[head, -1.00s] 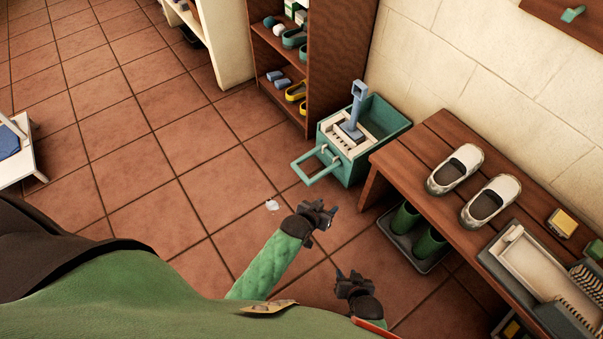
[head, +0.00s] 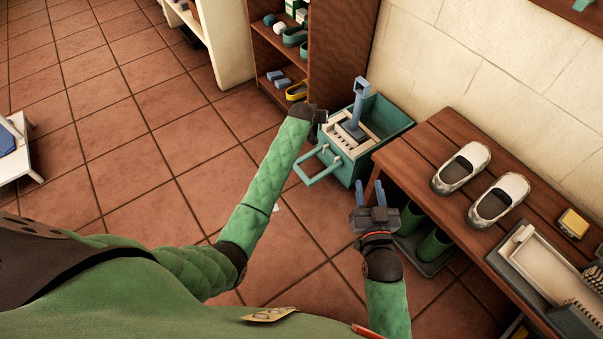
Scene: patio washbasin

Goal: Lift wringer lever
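The blue wringer lever (head: 355,108) stands up from the white wringer (head: 345,138) on the teal mop bucket (head: 397,133), tilted slightly in the picture. My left gripper (head: 319,120) is at the bucket's left side, left of the lever and apart from it. It is dark and seen from behind, so its fingers are hidden. My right gripper (head: 374,187) is in front of the bucket, near the bench end. Its two blue fingers point up the picture, with a gap and nothing between them.
A wooden bench (head: 425,147) with white shoes (head: 462,168) stands right of the bucket. Green boots (head: 432,245) stand on a tray beneath it. A brown shelf (head: 338,50) stands behind the bucket. The teal frame (head: 322,172) juts out in front. Tiled floor to the left is clear.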

